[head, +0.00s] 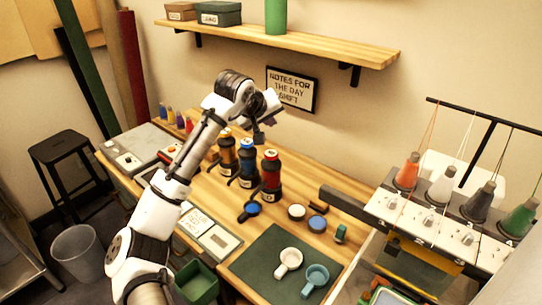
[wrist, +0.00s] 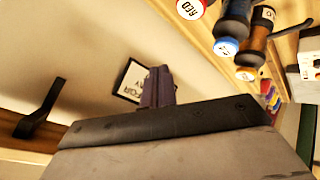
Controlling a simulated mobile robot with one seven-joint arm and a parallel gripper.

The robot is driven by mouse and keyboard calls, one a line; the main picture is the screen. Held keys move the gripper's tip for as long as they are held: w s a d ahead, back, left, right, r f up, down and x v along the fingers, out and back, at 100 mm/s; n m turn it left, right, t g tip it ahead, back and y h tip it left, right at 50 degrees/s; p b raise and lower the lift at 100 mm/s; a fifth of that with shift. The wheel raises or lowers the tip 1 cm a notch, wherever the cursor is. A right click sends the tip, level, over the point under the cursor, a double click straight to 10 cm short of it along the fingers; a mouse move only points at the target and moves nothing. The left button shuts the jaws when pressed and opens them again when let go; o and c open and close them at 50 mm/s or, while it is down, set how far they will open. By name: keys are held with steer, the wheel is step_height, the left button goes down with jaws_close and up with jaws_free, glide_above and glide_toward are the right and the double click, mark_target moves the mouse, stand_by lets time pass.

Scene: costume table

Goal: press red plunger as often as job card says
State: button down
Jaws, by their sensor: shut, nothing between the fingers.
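A dark bottle with a red band (head: 271,175) stands upright on the wooden table, the rightmost of three pump bottles. Its top is pale with red, and in the wrist view the cap (wrist: 190,9) reads "RED". My gripper (head: 258,138) is above the table near the bottles' tops, apart from the red one. In the wrist view its fingers (wrist: 158,88) are together and empty, with the bottles off to the upper right. A white printed card (head: 196,221) lies at the table's front; its writing is too small to read.
The blue bottle (head: 247,160) and the orange bottle (head: 227,152) stand left of the red one. A green mat (head: 255,262) bears two cups. A thread-spool machine (head: 440,220) stands right. A shelf (head: 300,45) hangs above.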

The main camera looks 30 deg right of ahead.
steer(key=b, duration=0.4)
glide_above(273, 152)
steer(key=a, duration=0.2)
steer(key=f, duration=0.5)
steer(key=shift+s+d+f, duration=0.1)
steer(key=shift+s+f, duration=0.1)
steer(key=shift+s, duration=0.15)
steer(key=shift+f+b, duration=0.3)
steer(key=shift+f, duration=0.7)
steer(key=shift+f, duration=0.1)
steer(key=shift+f, duration=0.35)
steer(key=shift+f+b, duration=0.3)
steer(key=shift+f, duration=0.55)
stand_by(0.8)
steer(key=shift+r, duration=0.1)
steer(key=shift+r+p, duration=1.15)
step_height(273, 152, up, 5)
steer(key=p, duration=0.4)
steer(key=shift+p, duration=0.3)
